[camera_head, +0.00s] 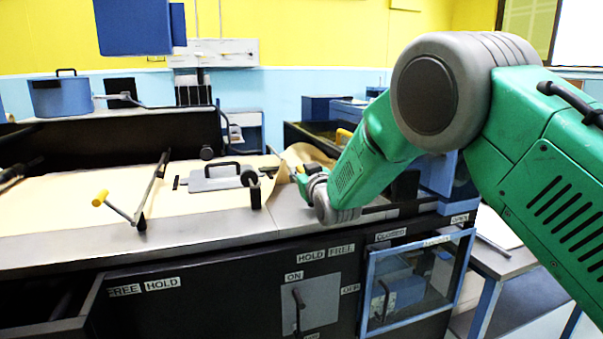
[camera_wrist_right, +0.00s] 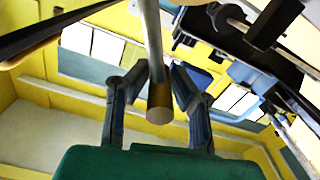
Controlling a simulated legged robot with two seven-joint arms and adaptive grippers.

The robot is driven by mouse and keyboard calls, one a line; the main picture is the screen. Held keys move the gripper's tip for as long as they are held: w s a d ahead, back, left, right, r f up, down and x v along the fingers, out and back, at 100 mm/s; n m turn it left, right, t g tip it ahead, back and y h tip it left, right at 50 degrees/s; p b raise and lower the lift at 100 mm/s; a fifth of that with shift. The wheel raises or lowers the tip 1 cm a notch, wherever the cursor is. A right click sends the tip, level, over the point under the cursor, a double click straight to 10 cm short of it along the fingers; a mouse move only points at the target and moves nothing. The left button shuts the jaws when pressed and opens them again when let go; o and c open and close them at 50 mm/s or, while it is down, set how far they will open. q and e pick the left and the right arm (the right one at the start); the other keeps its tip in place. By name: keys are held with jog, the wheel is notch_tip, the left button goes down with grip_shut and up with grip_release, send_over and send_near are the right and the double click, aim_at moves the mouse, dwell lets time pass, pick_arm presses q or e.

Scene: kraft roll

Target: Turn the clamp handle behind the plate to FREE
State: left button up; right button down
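The grey plate (camera_head: 222,178) with a black bar handle lies on the tan paper on the bench top. Behind its right end, a grey rod with a yellow end (camera_head: 300,169) reaches my right gripper (camera_head: 306,180). In the right wrist view a grey rod (camera_wrist_right: 151,40) with a brownish-yellow end comes down between the two fingers of my right gripper (camera_wrist_right: 160,72). The fingers flank it closely; whether both press on it I cannot tell. A HOLD FREE label (camera_head: 326,252) is on the bench front below. My left gripper is out of view.
Another lever with a yellow knob (camera_head: 101,198) stands left of the plate, above a FREE HOLD label (camera_head: 143,287). An upright black post (camera_head: 254,190) stands at the plate's right. A blue-framed glass door (camera_head: 415,283) and an ON switch panel (camera_head: 310,300) are on the front.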

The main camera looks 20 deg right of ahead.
jog(key=shift+d+m, duration=0.1)
jog(key=shift+m, duration=0.2)
jog(key=shift+d, duration=0.1)
jog(key=d+f+m+b, duration=0.1)
jog(key=d+m+b, duration=0.5)
jog(key=d+m, duration=0.4)
jog(key=m, duration=0.5)
jog(key=shift+w+f, duration=0.15)
jog(key=shift+f, duration=0.1)
jog(key=shift+a, duration=0.1)
dwell(0.5)
